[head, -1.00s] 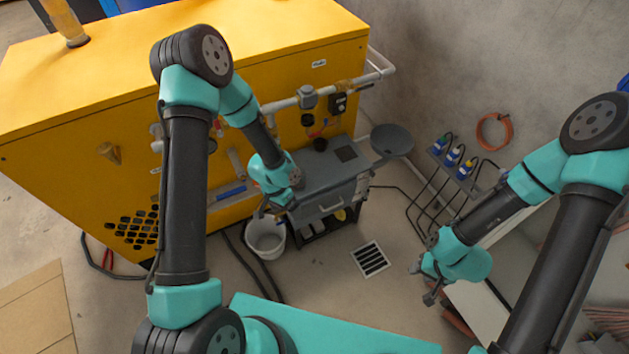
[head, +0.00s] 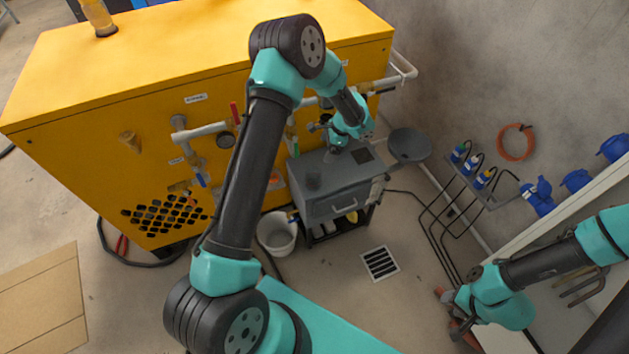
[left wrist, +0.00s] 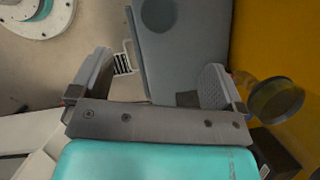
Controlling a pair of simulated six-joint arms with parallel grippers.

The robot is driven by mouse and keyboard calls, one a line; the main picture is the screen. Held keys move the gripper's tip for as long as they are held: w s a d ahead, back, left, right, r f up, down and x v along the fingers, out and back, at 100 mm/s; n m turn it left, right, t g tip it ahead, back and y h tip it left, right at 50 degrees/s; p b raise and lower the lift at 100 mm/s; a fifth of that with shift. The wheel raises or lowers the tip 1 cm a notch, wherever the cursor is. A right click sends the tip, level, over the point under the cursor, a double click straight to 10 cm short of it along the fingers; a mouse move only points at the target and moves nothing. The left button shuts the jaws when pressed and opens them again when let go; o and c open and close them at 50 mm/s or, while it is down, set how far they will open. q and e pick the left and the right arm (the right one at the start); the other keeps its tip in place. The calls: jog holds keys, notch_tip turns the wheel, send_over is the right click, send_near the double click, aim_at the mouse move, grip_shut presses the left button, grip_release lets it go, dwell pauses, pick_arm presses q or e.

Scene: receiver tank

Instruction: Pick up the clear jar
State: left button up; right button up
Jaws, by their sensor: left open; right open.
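My left gripper (head: 343,140) is over the grey box near the yellow cabinet's pipes. In the left wrist view its fingers (left wrist: 153,68) are wide apart with nothing between them. My right gripper (head: 455,312) is open and empty at the lower right, far from the jar.
The grey box (head: 336,204) stands against the yellow cabinet (head: 70,110), with a dark round dish (head: 409,145) at its right. Pipes and valves line the cabinet front. A white bucket (head: 277,237) stands on the floor, with a floor drain (head: 380,263) to the right.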

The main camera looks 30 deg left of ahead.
pick_arm(q)
send_over(312, 175)
jog(key=s+d, duration=0.2)
jog(key=d, duration=0.1)
jog(key=f, duration=1.1)
jog(key=shift+w+a+f, duration=0.1)
jog(key=shift+a, duration=0.15)
jog(key=shift+w+d+x, duration=0.15)
jog(key=shift+x, duration=1.15)
jog(key=shift+w+d+x, duration=0.15)
jog(key=shift+d+x, duration=0.05)
jog(key=shift+x, duration=1.05)
jog(key=shift+f, duration=0.2)
jog(key=c, duration=1)
